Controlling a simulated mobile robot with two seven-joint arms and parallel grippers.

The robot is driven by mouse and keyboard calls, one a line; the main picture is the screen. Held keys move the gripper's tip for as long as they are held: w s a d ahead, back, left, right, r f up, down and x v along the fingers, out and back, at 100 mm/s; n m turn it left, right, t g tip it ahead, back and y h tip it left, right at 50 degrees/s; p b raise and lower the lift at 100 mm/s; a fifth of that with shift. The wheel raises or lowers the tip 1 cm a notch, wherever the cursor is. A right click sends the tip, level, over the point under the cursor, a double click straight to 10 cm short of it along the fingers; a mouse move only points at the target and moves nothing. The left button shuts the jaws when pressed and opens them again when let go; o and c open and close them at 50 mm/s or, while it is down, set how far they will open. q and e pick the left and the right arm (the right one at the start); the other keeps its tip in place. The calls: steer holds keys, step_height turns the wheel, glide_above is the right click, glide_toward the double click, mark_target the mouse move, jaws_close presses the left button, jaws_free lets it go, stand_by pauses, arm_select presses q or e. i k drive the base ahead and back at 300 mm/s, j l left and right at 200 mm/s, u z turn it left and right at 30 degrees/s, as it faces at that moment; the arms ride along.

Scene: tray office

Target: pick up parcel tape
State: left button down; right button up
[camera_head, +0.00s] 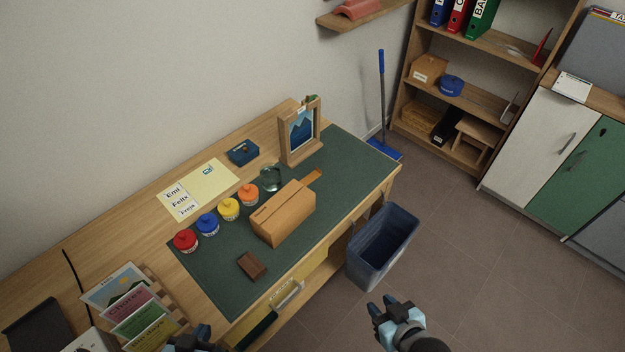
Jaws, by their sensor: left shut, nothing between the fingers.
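I cannot make out a clear roll of parcel tape. A cardboard box (283,215) stands on the green desk mat (210,270), with an orange-brown flap or strip (313,176) at its far end. A small dark brown block (252,265) lies on the mat near the front edge. My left gripper (194,338) is at the bottom edge, partly cut off, shut and empty, by the desk's front. My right gripper (380,305) is over the floor, right of the desk and below the bin. Whether its fingers are apart is unclear.
Several coloured-lid jars (207,224), a glass-like vessel (270,178), a blue box (243,152) and a picture frame (301,131) stand on the desk. A card rack (140,308) is near my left gripper. A dark bin (382,245) stands beside the desk. Shelves (470,95) are behind.

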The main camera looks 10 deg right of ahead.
mark_target(314, 174)
steer(key=k+j+u, duration=0.1)
steer(key=k+u, duration=0.2)
steer(key=k, duration=0.3)
steer(key=u, duration=1.75)
steer(key=k+l+u, duration=0.15)
steer(key=l, duration=0.15)
steer(key=l+u, duration=0.15)
steer(key=l, duration=0.15)
steer(key=k+l+u, duration=0.15)
steer(key=k+l, duration=0.15)
steer(key=l, duration=0.2)
steer(key=k+l, duration=0.2)
steer(key=l, duration=0.15)
steer(key=k+l, duration=0.15)
steer(key=l, duration=0.2)
steer(key=k+l, duration=0.15)
steer(key=l, duration=0.2)
steer(key=k+l, duration=0.15)
steer(key=l, duration=0.15)
steer(key=k+l, duration=0.2)
steer(key=l, duration=0.15)
